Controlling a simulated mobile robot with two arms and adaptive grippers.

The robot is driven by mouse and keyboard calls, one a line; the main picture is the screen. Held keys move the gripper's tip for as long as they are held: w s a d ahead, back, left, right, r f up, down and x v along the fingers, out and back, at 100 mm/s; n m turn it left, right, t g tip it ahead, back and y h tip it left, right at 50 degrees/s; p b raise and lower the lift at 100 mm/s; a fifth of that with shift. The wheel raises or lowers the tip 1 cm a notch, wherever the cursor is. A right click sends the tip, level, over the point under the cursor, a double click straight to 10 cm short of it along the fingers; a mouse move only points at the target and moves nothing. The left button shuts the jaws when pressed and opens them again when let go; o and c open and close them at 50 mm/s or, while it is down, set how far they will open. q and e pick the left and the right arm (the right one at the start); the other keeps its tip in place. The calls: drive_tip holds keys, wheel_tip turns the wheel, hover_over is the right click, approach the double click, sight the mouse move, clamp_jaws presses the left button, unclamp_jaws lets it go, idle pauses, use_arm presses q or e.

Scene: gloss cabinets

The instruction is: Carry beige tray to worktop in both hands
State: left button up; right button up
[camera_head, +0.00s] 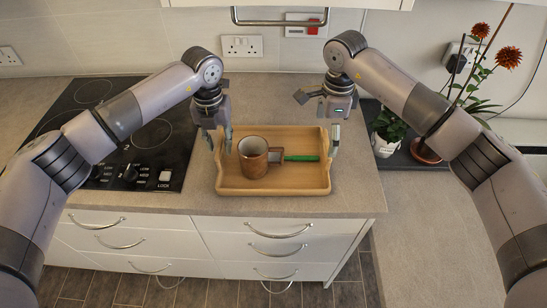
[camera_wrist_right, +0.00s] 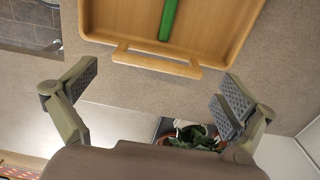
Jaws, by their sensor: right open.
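The beige wooden tray (camera_head: 245,188) lies flat on the worktop (camera_head: 345,190), right of the hob. A brown mug (camera_head: 253,158) and a green-handled item (camera_head: 301,158) are on it. My left gripper (camera_head: 219,140) points down at the tray's left end, its fingers close to the handle there; whether they are shut on it is unclear. My right gripper (camera_head: 319,118) is open and empty by the tray's right end. In the right wrist view, the tray's handle (camera_wrist_right: 157,62) is ahead of the open fingers (camera_wrist_right: 158,92), apart from them.
A black hob (camera_head: 150,140) with knobs is at the left. Potted plants (camera_head: 385,130) stand at the right on a dark surface; one shows below the fingers in the wrist view (camera_wrist_right: 190,135). Drawers with bar handles (camera_head: 278,233) are under the worktop. Wall sockets (camera_head: 242,46) are behind.

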sight(326, 143)
use_arm(q)
drive_tip(key=shift+f, duration=2.45)
use_arm(e)
drive_tip(key=shift+f, duration=2.4)
use_arm(q)
drive_tip(key=shift+c, duration=0.4)
use_arm(e)
drive_tip(key=shift+c, duration=0.4)
use_arm(q)
clamp_jaws()
use_arm(e)
drive_tip(key=c, duration=0.6)
use_arm(q)
drive_tip(key=shift+r, duration=0.1)
use_arm(e)
drive_tip(key=shift+r, duration=0.1)
drive_tip(key=c, duration=0.6)
